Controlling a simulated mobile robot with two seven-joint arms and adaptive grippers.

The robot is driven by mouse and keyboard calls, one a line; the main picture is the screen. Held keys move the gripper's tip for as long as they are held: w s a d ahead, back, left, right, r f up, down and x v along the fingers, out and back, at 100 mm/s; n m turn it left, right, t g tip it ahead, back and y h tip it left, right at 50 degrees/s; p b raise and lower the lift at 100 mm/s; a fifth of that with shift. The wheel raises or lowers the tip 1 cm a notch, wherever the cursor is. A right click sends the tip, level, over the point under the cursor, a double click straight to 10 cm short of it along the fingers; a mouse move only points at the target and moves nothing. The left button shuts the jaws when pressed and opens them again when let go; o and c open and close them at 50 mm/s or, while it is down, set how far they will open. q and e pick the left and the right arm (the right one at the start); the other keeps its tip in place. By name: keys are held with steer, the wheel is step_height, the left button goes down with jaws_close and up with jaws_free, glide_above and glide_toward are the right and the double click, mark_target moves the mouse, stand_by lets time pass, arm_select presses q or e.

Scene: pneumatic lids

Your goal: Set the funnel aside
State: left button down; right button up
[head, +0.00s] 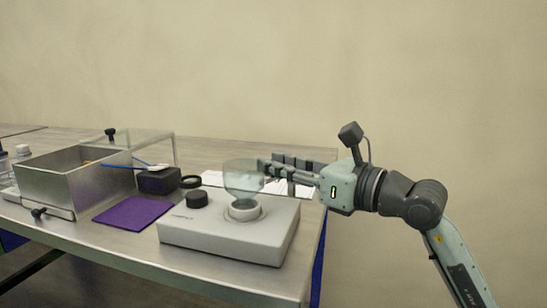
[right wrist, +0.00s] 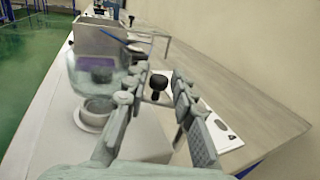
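The translucent funnel (head: 243,177) stands upright over the pale ring-shaped cup (head: 244,211) on top of the white machine (head: 225,238). I cannot tell whether it rests in the cup or hangs slightly above it. My right gripper (head: 283,171) is at the funnel's right side, level with its wide bowl. In the right wrist view, the gripper's fingers (right wrist: 155,98) are spread apart. The funnel (right wrist: 92,72) lies to the left of the left finger, not between the two, and that finger partly overlaps it. Contact is unclear. My left gripper does not show.
A purple mat (head: 133,212) lies left of the machine. A black cap (head: 197,199), a black ring (head: 190,182) and a dark box (head: 158,181) are near it. A metal bin (head: 75,184) stands farther left. A white sheet (head: 212,178) lies behind the funnel.

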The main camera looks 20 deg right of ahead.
steer(key=shift+w+a, duration=0.35)
steer(key=shift+w, duration=0.1)
steer(key=shift+c, duration=0.2)
jaws_close()
steer(key=shift+f, duration=0.1)
